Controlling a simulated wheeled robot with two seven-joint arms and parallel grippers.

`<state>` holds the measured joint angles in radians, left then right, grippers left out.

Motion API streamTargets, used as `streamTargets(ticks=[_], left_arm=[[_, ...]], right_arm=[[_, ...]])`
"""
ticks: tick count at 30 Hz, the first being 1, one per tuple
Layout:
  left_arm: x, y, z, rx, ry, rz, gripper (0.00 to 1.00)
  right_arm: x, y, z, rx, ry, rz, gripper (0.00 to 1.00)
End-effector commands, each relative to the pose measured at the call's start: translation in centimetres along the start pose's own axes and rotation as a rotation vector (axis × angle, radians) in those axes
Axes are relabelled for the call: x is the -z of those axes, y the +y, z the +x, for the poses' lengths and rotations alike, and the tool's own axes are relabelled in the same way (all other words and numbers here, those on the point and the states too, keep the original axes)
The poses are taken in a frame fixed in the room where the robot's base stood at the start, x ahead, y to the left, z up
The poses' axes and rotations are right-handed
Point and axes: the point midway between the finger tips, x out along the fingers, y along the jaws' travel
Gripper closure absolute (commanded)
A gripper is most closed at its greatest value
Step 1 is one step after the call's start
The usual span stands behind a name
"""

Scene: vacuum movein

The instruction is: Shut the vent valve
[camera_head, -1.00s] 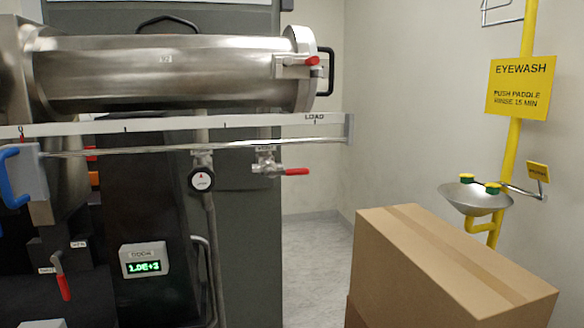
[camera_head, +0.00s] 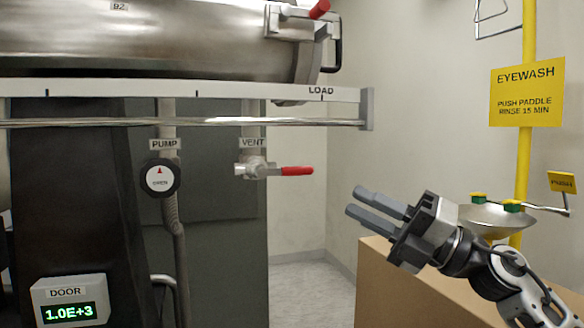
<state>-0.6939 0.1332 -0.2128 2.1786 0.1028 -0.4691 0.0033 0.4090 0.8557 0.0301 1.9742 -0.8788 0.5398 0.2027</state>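The vent valve (camera_head: 256,169) hangs on a pipe under the rail, below a label reading VENT. Its red lever handle (camera_head: 297,171) points sideways to the right, across the vertical pipe. My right gripper (camera_head: 362,202) is to the right of and slightly below the lever tip, apart from it. Its two grey fingers point left with a narrow gap between them, and nothing shows between them. My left gripper is not in view.
A PUMP knob (camera_head: 160,178) sits left of the valve. A DOOR display (camera_head: 69,312) reads 1.0E+3. The steel chamber (camera_head: 150,45) and rail (camera_head: 330,95) are above. A cardboard box (camera_head: 385,285) stands under my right arm. An eyewash basin (camera_head: 490,217) is behind it.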

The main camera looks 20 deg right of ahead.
Motion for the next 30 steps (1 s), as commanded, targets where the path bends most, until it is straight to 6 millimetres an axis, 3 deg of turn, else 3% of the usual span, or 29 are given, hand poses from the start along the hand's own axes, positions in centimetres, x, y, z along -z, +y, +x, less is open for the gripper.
streamTargets(ticks=[6,15,21,30], left_arm=[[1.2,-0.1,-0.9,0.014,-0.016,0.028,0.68],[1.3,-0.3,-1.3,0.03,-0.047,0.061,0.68],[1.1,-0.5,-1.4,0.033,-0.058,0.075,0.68],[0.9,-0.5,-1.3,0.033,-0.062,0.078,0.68]], right_arm=[[-0.2,0.6,5.3,-0.005,0.0,0.001,0.78],[-0.2,0.3,10.7,-0.003,-0.003,0.004,0.78],[-0.1,0.1,12.3,-0.001,-0.003,0.004,0.78],[-0.1,-0.1,12.4,0.0,-0.004,0.004,0.78]])
